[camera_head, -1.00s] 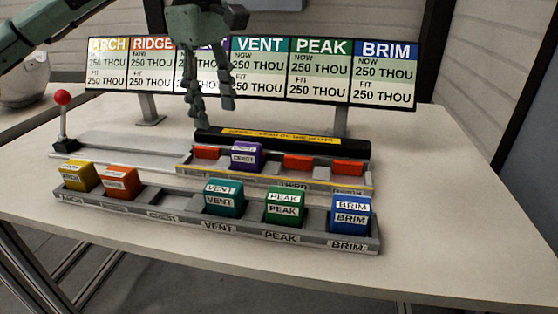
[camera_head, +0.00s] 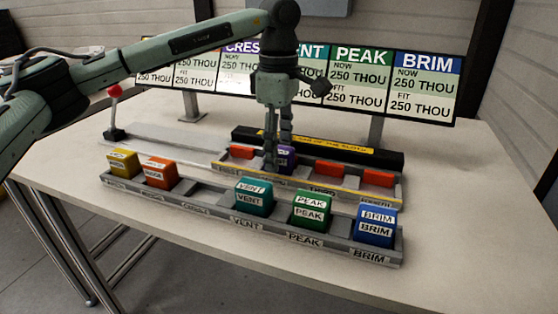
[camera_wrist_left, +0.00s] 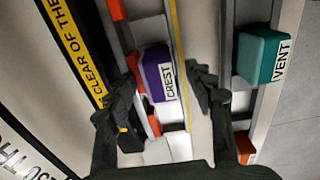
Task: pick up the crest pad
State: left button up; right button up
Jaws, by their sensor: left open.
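The purple crest pad (camera_head: 287,158) sits in the rear tray (camera_head: 389,194), partly hidden behind my gripper. My left gripper (camera_head: 278,160) points down at it, with its fingers at the pad. In the left wrist view the crest pad (camera_wrist_left: 157,70) shows its white CREST label. There the fingers of my left gripper (camera_wrist_left: 163,90) are spread apart, one on each side of the pad, with gaps still visible. My right gripper is not in view.
The front rack (camera_head: 212,204) holds yellow, orange, teal VENT (camera_head: 253,197), green PEAK (camera_head: 311,211) and blue BRIM (camera_head: 375,226) pads. A black bar (camera_head: 388,157) and a sign board (camera_head: 425,86) stand behind the rear tray. A red-knobbed lever (camera_head: 115,92) is at left.

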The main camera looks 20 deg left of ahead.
pick_arm(q)
grip_shut()
dwell(0.3)
jog(key=shift+r, duration=0.2)
